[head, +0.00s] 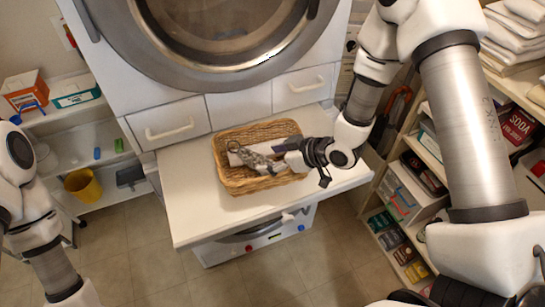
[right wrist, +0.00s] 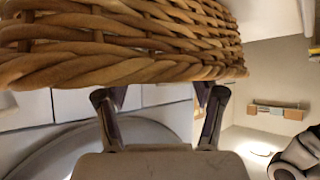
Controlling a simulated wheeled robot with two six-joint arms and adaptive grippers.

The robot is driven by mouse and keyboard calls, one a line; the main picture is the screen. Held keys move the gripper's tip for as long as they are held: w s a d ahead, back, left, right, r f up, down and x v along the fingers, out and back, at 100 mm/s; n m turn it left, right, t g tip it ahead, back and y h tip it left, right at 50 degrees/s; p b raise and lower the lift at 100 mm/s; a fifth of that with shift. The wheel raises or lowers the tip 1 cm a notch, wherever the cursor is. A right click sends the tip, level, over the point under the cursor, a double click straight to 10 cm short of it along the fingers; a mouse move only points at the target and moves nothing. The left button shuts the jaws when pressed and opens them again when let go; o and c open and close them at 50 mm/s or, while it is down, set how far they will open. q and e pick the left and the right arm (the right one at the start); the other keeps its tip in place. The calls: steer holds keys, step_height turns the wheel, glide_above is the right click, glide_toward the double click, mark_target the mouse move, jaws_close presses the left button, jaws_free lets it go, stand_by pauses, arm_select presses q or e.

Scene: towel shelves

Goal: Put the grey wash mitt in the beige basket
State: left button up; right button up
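The beige wicker basket (head: 225,143) stands on a white pull-out board below the round machine door. A grey mottled piece, apparently the wash mitt (head: 262,162), lies inside it beside a white roll-like thing (head: 235,158). My right gripper (head: 303,162) is at the basket's right rim, its dark fingers spread.
The white board (head: 200,215) has free room in front of the basket. Stocked shelves (head: 410,190) stand close on the right. A shelf at the left holds a yellow bucket (head: 83,185) and boxes (head: 76,90). The machine door (head: 215,70) is just behind the board.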

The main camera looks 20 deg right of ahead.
steer(key=shift+w+f, duration=0.1)
steer(key=shift+w, duration=0.1)
steer(key=shift+d+r+p, duration=0.1)
steer(key=shift+r+p, duration=0.45)
steer(key=shift+r, duration=0.1)
steer(key=shift+s+d+r+b, duration=0.2)
steer(key=shift+s+d+b, duration=0.05)
steer(key=shift+b, duration=0.1)
steer(key=b+v, duration=0.2)
steer(key=v, duration=0.9)
steer(key=shift+s, duration=0.15)
